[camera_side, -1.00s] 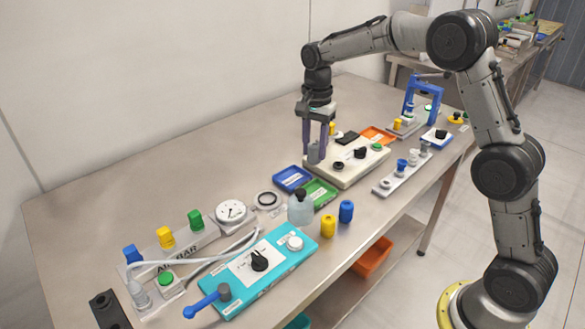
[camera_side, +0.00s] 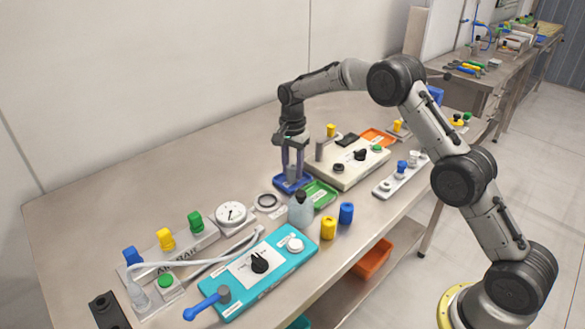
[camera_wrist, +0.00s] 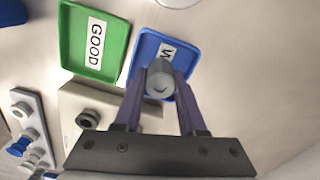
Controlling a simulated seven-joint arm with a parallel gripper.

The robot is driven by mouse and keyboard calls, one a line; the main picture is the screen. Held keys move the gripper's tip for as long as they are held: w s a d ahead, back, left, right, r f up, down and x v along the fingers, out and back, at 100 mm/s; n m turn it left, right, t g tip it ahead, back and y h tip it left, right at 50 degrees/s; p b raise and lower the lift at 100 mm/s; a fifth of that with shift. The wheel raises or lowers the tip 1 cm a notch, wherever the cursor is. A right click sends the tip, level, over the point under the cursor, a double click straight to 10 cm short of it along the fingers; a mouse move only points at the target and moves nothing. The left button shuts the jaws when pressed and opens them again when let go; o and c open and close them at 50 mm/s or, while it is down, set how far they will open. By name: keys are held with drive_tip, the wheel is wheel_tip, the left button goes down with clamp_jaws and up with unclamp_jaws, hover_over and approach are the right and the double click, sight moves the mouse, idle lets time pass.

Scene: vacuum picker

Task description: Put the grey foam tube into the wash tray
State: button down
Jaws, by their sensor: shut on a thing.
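My gripper (camera_side: 292,176) is shut on the grey foam tube (camera_wrist: 160,80), whose round end shows between the two purple fingers in the wrist view. In the side view the tube is mostly hidden by the fingers. The blue tray (camera_wrist: 145,48) bears a label partly covered by the tube; a W shows, so I take it as the wash tray. It also shows in the side view (camera_side: 279,184), right under the fingertips. The tube is upright over or in this tray; I cannot tell whether it touches the floor.
A green tray (camera_side: 326,196) marked GOOD (camera_wrist: 92,45) adjoins the blue one. A cream panel (camera_side: 345,172) with a grey post (camera_side: 319,149) and knobs stands behind right. A grey bottle (camera_side: 301,208) stands in front.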

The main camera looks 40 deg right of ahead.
sight(292, 166)
drive_tip(key=shift+f, duration=0.15)
drive_tip(key=shift+c, duration=2.4)
unclamp_jaws()
wheel_tip(292, 166, up, 11)
drive_tip(key=s+a+r+n+t, duration=0.1)
drive_tip(key=s+a+r+n, duration=0.15)
drive_tip(key=s+r, duration=0.65)
drive_tip(key=s+r+n+t, duration=0.2)
drive_tip(key=s+r+n, duration=0.3)
drive_tip(key=s, duration=0.7)
drive_tip(key=s+a+f+n+t, duration=0.1)
drive_tip(key=s+f+n, duration=0.2)
drive_tip(key=s, duration=0.6)
drive_tip(key=s+a+f+n+t, duration=0.1)
drive_tip(key=s+f+n, duration=0.2)
drive_tip(key=s, duration=0.7)
drive_tip(key=shift+f+n+t, duration=0.3)
drive_tip(key=shift+f+n, duration=0.1)
drive_tip(key=shift+n, duration=0.35)
